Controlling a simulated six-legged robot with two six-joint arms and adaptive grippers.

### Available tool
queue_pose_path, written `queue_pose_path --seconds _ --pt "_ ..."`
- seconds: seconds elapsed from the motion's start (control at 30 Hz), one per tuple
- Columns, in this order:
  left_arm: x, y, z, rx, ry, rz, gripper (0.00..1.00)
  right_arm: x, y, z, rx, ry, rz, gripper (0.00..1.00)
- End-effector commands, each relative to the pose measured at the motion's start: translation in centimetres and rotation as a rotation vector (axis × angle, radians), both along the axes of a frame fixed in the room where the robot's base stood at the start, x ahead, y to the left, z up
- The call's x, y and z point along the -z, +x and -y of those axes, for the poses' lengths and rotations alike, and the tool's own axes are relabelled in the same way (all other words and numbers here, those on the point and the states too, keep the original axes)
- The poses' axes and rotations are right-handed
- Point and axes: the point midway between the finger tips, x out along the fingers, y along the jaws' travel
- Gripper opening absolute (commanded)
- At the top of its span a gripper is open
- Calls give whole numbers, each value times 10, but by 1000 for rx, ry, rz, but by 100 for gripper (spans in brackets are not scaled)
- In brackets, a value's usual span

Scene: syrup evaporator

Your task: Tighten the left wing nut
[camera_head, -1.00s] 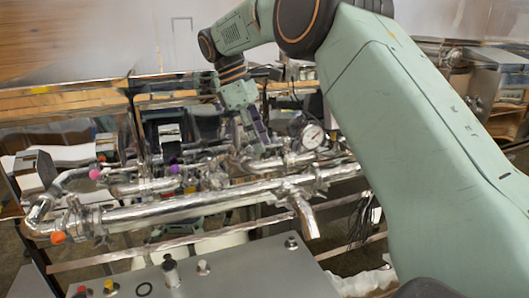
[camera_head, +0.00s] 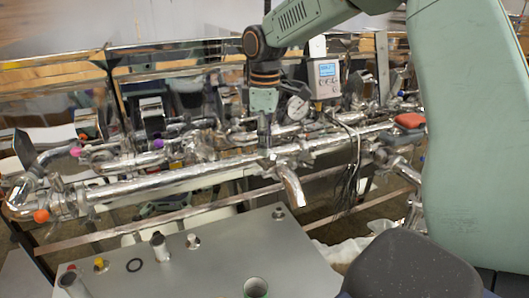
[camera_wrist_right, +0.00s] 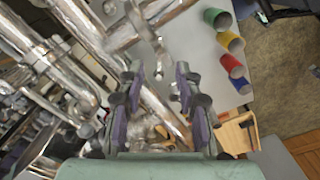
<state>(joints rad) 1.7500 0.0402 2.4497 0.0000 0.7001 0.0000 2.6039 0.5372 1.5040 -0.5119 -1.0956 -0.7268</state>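My right gripper (camera_head: 264,140) points down at the long shiny pipe (camera_head: 175,180), close to its clamps and the downturned spout (camera_head: 291,187). In the wrist view its two purple-padded fingers (camera_wrist_right: 160,100) stand well apart, with nothing held between them. The pipe (camera_wrist_right: 160,105) runs diagonally behind the gap. Small metal fittings show between and beyond the fingers, but I cannot tell for sure which one is the left wing nut. In the head view, the gripper hides part of the pipe's fittings. My left gripper is not in view.
A pressure gauge (camera_head: 297,108) and a control box (camera_head: 325,75) stand just behind the right gripper. A grey panel (camera_head: 215,255) lies in front. A red handle (camera_head: 409,120) is at the right.

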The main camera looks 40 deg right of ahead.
Motion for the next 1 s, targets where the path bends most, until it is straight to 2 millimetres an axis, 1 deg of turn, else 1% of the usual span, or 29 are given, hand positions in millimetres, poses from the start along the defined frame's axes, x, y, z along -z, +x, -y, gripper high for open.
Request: queue_pose_path --seconds 0.03,0.1,0.23,0.4,0.6,0.67,1.0 --pt "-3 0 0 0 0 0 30 8 -1 0 1 1 -3 34" --pt "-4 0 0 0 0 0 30 17 -1 0 1 1 -2 34" --pt "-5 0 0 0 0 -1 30 30 0 0 0 -1 -1 34" --pt "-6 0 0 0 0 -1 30 37 0 0 0 -1 1 34" --pt "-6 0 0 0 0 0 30 37 0 0 1 -1 1 34" --pt "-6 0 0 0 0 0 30 37 0 0 1 -1 1 30" --pt "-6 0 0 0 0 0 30 37 0 0 1 -1 1 1"
